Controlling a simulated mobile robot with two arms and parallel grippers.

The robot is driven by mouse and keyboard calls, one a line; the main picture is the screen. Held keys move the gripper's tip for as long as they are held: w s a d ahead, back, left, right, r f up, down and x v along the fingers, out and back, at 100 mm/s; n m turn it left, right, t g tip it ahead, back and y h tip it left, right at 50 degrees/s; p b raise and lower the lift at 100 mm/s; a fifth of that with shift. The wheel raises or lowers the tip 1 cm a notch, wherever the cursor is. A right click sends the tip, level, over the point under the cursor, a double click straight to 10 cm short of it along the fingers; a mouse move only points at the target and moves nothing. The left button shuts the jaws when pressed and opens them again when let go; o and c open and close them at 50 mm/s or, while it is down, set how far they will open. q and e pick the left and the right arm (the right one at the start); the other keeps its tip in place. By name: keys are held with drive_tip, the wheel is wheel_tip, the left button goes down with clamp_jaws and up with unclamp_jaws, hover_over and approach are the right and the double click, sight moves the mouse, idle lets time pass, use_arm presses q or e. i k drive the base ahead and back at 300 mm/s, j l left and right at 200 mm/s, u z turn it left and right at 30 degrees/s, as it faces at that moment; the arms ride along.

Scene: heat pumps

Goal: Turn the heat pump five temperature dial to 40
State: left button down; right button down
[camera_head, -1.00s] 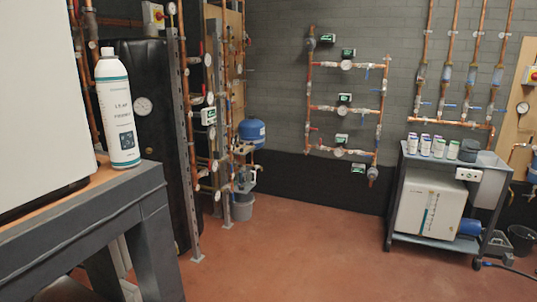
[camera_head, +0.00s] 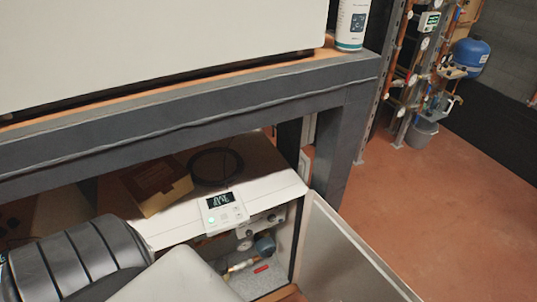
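A white unit (camera_head: 276,178) sits under the dark bench. A small white control panel (camera_head: 226,215) with a dark lit display and a green light is at its front top edge. The display digits are too small to read. Small round fittings (camera_head: 245,232) show just below the panel; I cannot tell whether one is the temperature dial. No number marking the unit as heat pump five is readable. Pipework and a blue-grey round part (camera_head: 265,245) show inside the open front. Neither gripper is in view.
A light panel (camera_head: 345,255), like an open door, stands to the right of the unit's opening. The bench edge (camera_head: 210,110) overhangs the unit. A cardboard box (camera_head: 158,186) and a black ring (camera_head: 216,166) lie on top. Red floor (camera_head: 440,220) is free to the right.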

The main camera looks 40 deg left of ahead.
sight(271, 218)
drive_tip(key=u, duration=1.4)
drive_tip(key=i+j+z, duration=0.15)
